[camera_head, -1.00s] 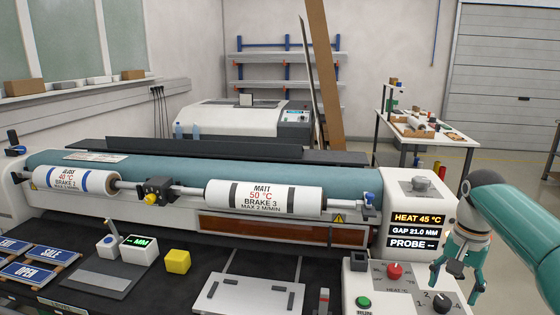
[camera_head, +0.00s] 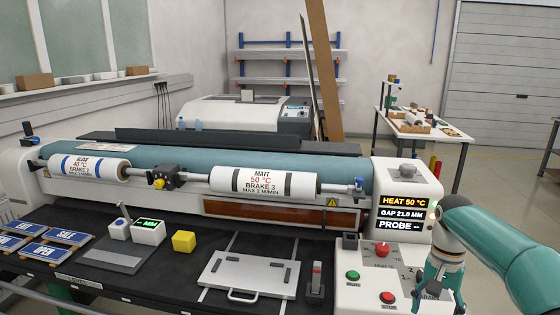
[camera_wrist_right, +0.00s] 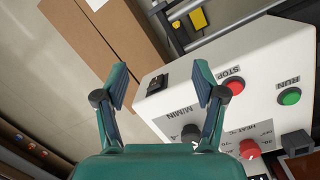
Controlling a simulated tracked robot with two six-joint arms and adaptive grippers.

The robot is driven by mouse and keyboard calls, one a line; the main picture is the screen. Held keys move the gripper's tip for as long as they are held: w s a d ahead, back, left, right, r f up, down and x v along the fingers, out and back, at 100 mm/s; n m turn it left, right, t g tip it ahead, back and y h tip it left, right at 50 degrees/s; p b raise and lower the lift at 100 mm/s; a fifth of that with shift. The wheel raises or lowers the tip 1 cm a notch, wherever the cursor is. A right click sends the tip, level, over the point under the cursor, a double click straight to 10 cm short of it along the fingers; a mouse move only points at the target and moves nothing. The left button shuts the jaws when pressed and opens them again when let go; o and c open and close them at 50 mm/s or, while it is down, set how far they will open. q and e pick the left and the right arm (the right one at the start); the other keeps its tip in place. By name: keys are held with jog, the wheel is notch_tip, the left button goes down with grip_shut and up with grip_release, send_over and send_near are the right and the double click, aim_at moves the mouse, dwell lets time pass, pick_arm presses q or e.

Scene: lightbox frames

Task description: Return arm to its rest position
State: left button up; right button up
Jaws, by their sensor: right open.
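My right arm, teal, comes in from the right in the head view. Its gripper (camera_head: 434,294) hangs over the right part of the white control panel (camera_head: 350,262). In the right wrist view the two fingers (camera_wrist_right: 162,84) stand apart with nothing between them. Beyond them lie the panel and a cardboard box (camera_wrist_right: 110,38). The black M/MIN knob (camera_wrist_right: 190,132) is close to the right finger; I cannot tell whether they touch. The red heat knob (camera_head: 382,250) is clear of the fingers. My left gripper is not in view.
The laminator display (camera_head: 404,212) reads HEAT 50 °C, GAP 21.0 MM. A green RUN button (camera_head: 353,275) and red STOP button (camera_head: 388,297) stick up from the panel. A MATT roll (camera_head: 264,182) and a white plate with a handle (camera_head: 250,272) are to the left.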

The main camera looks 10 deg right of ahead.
jog(key=s+a+f+n+g+y, duration=0.1)
jog(key=s+a+f, duration=0.1)
jog(key=a+f, duration=0.45)
jog(key=s+a+f+n+g, duration=0.2)
jog(key=s+a+f, duration=0.1)
jog(key=f, duration=0.6)
jog(key=s+a+f+n+t+y, duration=0.2)
jog(key=s+a+f+n+y, duration=0.1)
jog(key=s+a+f, duration=1.55)
jog(key=shift+w+d+r+n+t, duration=0.1)
jog(key=shift+w+d+n+t, duration=0.15)
jog(key=shift+w+t, duration=0.35)
jog(key=shift+w+d+f+n+t, duration=0.1)
jog(key=shift+w+d+n+t, duration=0.1)
jog(key=shift+w+t, duration=0.35)
jog(key=shift+w+d+r+n+t, duration=0.15)
jog(key=shift+w+n+t, duration=0.1)
jog(key=shift+w+t, duration=0.35)
